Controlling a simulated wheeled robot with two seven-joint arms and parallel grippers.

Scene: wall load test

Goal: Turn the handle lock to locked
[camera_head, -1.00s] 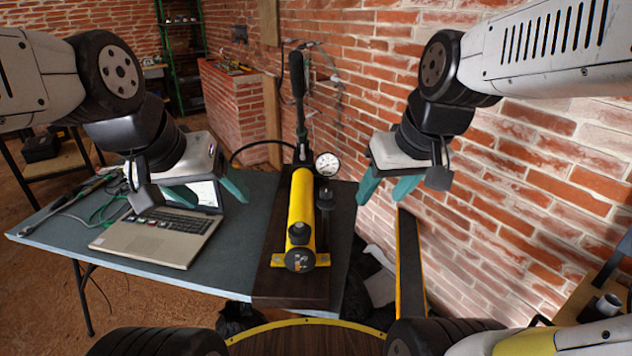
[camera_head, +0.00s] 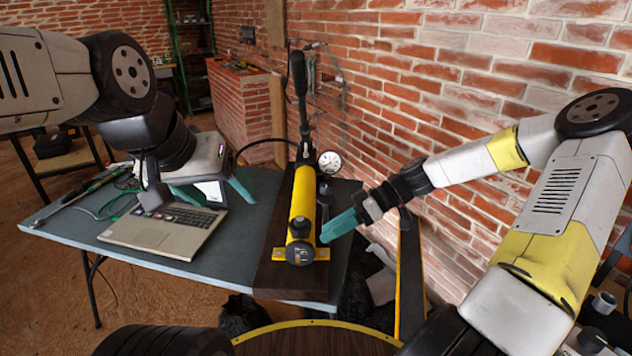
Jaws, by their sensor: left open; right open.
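The hand pump has a yellow cylinder (camera_head: 301,205) lying on a dark board (camera_head: 290,284), with a round black end cap (camera_head: 300,252) towards me. Its long black handle (camera_head: 299,85) stands upright at the far end, beside a round white gauge (camera_head: 330,162). I cannot make out which small black part is the handle lock, or its setting. My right gripper (camera_head: 326,236), with teal fingers, is open beside the front right of the cylinder; whether it touches is unclear. My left gripper (camera_head: 222,200) is open and empty above the laptop, left of the pump.
An open laptop (camera_head: 160,232) and tools with green cable (camera_head: 85,195) lie on the grey-blue table (camera_head: 80,228) to the left. The brick wall (camera_head: 470,130) runs along the right. A yellow-edged dark beam (camera_head: 411,275) leans right of the table.

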